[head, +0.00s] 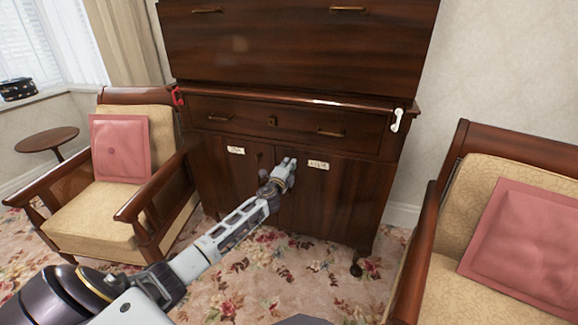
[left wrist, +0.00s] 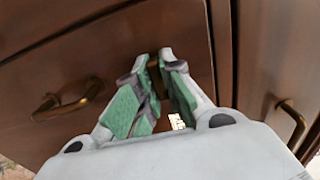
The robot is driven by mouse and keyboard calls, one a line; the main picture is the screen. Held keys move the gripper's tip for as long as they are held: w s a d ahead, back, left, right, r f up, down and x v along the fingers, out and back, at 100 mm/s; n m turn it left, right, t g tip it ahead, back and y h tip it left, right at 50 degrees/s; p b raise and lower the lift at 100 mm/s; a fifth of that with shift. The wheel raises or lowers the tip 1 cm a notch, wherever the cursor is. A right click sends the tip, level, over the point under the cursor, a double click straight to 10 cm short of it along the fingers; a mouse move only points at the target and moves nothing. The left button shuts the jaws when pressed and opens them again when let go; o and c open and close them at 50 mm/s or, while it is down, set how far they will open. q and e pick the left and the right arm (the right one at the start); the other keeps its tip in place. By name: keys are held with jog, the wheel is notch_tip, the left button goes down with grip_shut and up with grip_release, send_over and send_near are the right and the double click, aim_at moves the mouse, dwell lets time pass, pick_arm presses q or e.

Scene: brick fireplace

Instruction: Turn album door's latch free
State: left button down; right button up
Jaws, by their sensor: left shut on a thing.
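The dark wood cabinet has two lower doors under a drawer. The right door (head: 335,195) carries a small white label (head: 318,166), too small to read surely. The left door (head: 220,180) carries another label (head: 236,150). My left gripper (head: 288,163) is at the upper inner edge of the right door. In the left wrist view its green-padded fingers (left wrist: 159,62) are closed together at the wood front, with a small brownish piece, seemingly the latch (left wrist: 153,64), at their tips. The fingers mostly hide it, so how it is turned cannot be told. My right gripper is not in view.
An armchair (head: 95,208) with a pink cushion stands left of the cabinet; another armchair (head: 450,255) stands at the right. A drawer (head: 285,122) with brass handles is above the doors. A red piece (head: 178,96) and a white piece (head: 397,120) sit at the cabinet's sides.

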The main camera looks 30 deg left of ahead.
pick_arm(q)
jog(key=c, duration=1.5)
grip_release()
jog(key=shift+s, duration=0.15)
jog(key=shift+v, duration=5.85)
jog(key=shift+f, duration=0.1)
